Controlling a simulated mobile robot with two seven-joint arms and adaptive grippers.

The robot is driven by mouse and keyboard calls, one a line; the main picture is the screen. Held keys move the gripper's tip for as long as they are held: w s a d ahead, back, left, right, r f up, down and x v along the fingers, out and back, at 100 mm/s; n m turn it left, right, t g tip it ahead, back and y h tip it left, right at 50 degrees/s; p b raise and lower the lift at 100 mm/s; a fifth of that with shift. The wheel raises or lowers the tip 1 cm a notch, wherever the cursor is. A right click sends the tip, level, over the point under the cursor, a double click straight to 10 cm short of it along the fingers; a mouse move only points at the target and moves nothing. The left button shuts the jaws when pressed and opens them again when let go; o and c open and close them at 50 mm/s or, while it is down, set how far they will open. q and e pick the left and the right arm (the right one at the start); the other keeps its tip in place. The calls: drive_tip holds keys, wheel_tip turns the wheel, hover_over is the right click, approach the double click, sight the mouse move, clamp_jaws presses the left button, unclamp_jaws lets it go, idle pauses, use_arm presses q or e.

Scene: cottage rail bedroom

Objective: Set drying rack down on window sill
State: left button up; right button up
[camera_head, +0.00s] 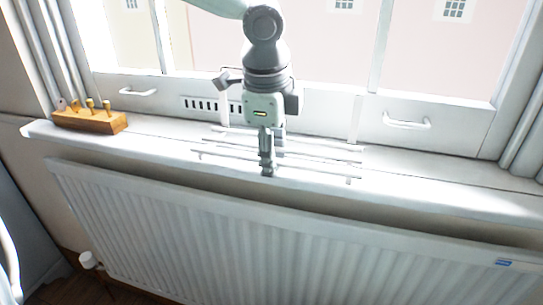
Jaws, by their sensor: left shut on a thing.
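The drying rack (320,159) is a white frame of thin parallel bars. It lies flat at the level of the white window sill (420,192), near its middle. I cannot tell whether it touches the sill or is just above it. My left gripper (267,170) points down from above and is shut on the rack, left of its middle. The gripper hides part of the bars. My right gripper is not in view.
A wooden block with several pegs (90,118) stands at the sill's left end. The window frame with white handles (407,122) rises behind the sill. A white radiator (220,235) hangs below it. The right part of the sill is clear.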

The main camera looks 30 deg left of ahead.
use_arm(q)
drive_tip(key=shift+w, duration=0.1)
drive_tip(key=o, duration=1.3)
drive_tip(key=shift+c, duration=0.2)
drive_tip(key=v, duration=1.2)
drive_tip(key=x, duration=1.1)
drive_tip(key=shift+f, duration=0.4)
drive_tip(key=shift+s+d+r, duration=0.15)
drive_tip(key=shift+s+r, duration=0.1)
drive_tip(key=shift+s, duration=0.3)
drive_tip(key=shift+s+d+r, duration=0.1)
drive_tip(key=shift+s+r, duration=0.15)
drive_tip(key=shift+s, duration=0.35)
